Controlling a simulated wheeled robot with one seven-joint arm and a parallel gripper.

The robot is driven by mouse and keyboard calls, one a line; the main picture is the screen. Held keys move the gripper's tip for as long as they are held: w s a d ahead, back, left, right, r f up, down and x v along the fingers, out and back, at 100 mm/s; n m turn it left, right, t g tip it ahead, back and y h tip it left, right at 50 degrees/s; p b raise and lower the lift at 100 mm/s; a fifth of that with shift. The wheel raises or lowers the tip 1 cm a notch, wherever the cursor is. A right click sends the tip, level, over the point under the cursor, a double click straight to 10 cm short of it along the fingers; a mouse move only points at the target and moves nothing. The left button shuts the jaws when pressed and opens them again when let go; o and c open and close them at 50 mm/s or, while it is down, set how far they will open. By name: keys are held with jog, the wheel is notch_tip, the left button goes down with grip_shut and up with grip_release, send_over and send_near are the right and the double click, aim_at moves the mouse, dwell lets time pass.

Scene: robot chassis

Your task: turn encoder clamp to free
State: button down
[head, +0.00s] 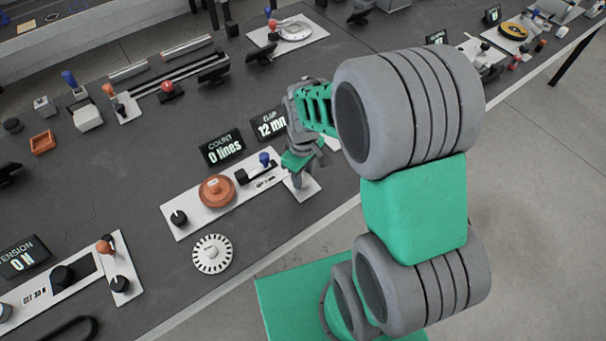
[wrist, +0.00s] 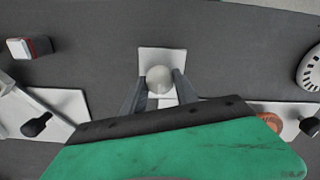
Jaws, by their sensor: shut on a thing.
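The encoder station is a white plate (head: 184,229) with an orange disc (head: 216,190), a black knob (head: 179,217) and a blue-topped lever (head: 264,158). My gripper (head: 297,177) is at the right end of this station, over a small separate white plate (head: 311,189). In the wrist view my gripper (wrist: 159,88) is shut on a pale round knob (wrist: 159,77) on that small plate, with one finger at each side. The fingers hide the knob's lower sides. I cannot tell the clamp's marking or setting from here.
Displays behind the station read COUNT 0 lines (head: 222,147) and a gap of about 12 mm (head: 270,124). A white slotted disc (head: 212,254) lies in front of the plate. A tension station (head: 60,278) stands at lower left. The table's front edge runs close by my arm.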

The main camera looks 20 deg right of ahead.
aim_at(303, 176)
jog(key=c, duration=0.9)
grip_release()
jog(key=shift+c, duration=0.2)
notch_tip(303, 176, up, 8)
jog(key=shift+f, duration=0.1)
jog(key=shift+m, duration=0.8)
jog(key=s+f+m, duration=0.2)
jog(key=s+m, duration=0.2)
jog(key=s, duration=0.1)
notch_tip(303, 176, up, 11)
jog(key=s+m+t, duration=0.1)
jog(key=s+t, duration=0.1)
jog(key=t, duration=0.1)
jog(key=shift+s, duration=0.3)
